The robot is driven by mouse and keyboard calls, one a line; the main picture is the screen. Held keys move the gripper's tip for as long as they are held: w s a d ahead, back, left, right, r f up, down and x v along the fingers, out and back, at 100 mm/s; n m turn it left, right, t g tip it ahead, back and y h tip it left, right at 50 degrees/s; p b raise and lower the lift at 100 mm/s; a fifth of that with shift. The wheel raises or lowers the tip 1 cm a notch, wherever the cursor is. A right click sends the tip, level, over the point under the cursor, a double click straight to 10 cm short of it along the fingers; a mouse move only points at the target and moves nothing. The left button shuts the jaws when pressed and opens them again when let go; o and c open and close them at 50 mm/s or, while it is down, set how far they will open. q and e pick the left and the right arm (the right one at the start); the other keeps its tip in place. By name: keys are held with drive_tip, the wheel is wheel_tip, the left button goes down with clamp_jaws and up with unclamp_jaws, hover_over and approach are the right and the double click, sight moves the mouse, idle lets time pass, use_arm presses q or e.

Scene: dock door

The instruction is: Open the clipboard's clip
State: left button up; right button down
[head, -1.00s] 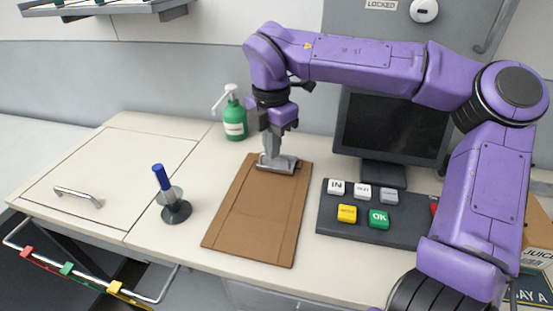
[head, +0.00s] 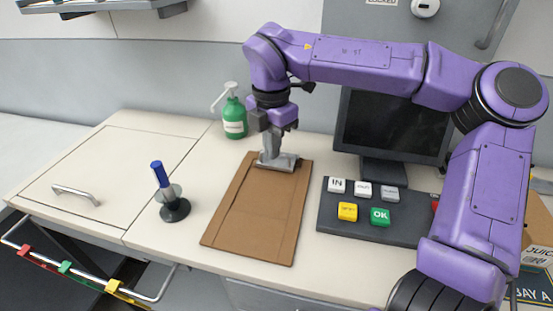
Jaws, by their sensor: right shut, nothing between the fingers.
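The brown clipboard (head: 251,214) lies flat on the pale desk, its grey metal clip (head: 288,163) at its far end. My right gripper (head: 270,160) points down at the clip, its closed fingertips at the clip's left part. They look in contact with the clip, and nothing shows between them. The fingers hide part of the clip, and I cannot tell from here how far it is raised. My left gripper is not in the head view.
A blue pen in a dark round stand (head: 175,211) is left of the clipboard. A green pump bottle (head: 235,119) stands behind it. A button panel (head: 332,217) and a dark monitor (head: 390,125) are at the right. The desk's left part, with a handled lid (head: 110,175), is clear.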

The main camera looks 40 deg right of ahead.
drive_tip(key=shift+f+b, duration=1.4)
drive_tip(key=shift+f, duration=0.3)
